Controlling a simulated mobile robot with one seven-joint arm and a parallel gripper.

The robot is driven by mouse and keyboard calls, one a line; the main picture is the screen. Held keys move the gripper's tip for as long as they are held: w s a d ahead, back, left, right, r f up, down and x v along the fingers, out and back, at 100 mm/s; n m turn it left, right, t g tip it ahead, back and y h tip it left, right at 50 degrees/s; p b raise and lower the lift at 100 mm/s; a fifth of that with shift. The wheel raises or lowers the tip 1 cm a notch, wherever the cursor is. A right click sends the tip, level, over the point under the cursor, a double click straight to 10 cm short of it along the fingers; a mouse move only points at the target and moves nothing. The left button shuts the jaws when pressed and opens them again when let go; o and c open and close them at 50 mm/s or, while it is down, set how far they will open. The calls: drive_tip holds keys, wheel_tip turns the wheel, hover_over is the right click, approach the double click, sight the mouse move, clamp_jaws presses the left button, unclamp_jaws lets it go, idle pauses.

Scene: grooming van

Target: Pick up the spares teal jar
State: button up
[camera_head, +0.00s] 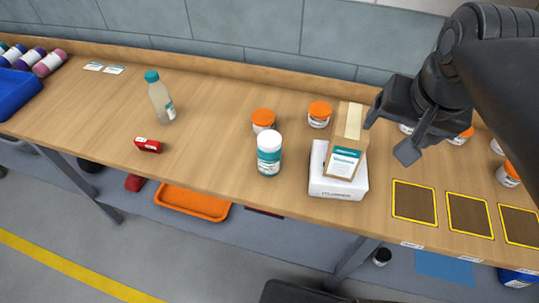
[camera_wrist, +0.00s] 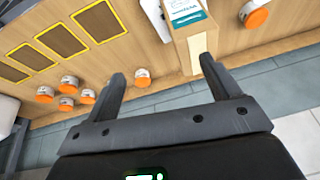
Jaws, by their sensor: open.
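A white-lidded jar with a teal label (camera_head: 269,160) stands upright near the front edge of the bench, in the middle of the head view. No marking that I can read says "spares". I cannot make this jar out in the wrist view. My gripper (camera_head: 390,136) is open and empty, to the right of the jar and beyond the brown carton. In the wrist view the open fingers (camera_wrist: 162,72) have nothing between them that they touch, and the carton is just ahead of the right finger.
The brown carton (camera_head: 347,139) stands on a white box (camera_head: 325,186) just right of the jar. Orange-lidded jars (camera_head: 263,120) (camera_head: 319,114) stand behind the jar, several more at right (camera_wrist: 67,103). A teal-capped bottle (camera_head: 160,98) and red item (camera_head: 147,145) are left.

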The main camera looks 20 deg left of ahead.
drive_tip(key=w+a+m+g, duration=0.1)
drive_tip(key=w+a+g, duration=0.35)
drive_tip(key=a, duration=0.75)
drive_tip(key=m, duration=0.2)
hover_over(269, 138)
drive_tip(key=f, duration=0.2)
drive_tip(key=shift+h, duration=0.3)
wheel_tip(269, 138, down, 13)
drive_tip(key=shift+d, duration=0.1)
drive_tip(key=shift+f, duration=2.9)
drive_tip(key=shift+c, duration=0.5)
drive_tip(key=c, duration=1)
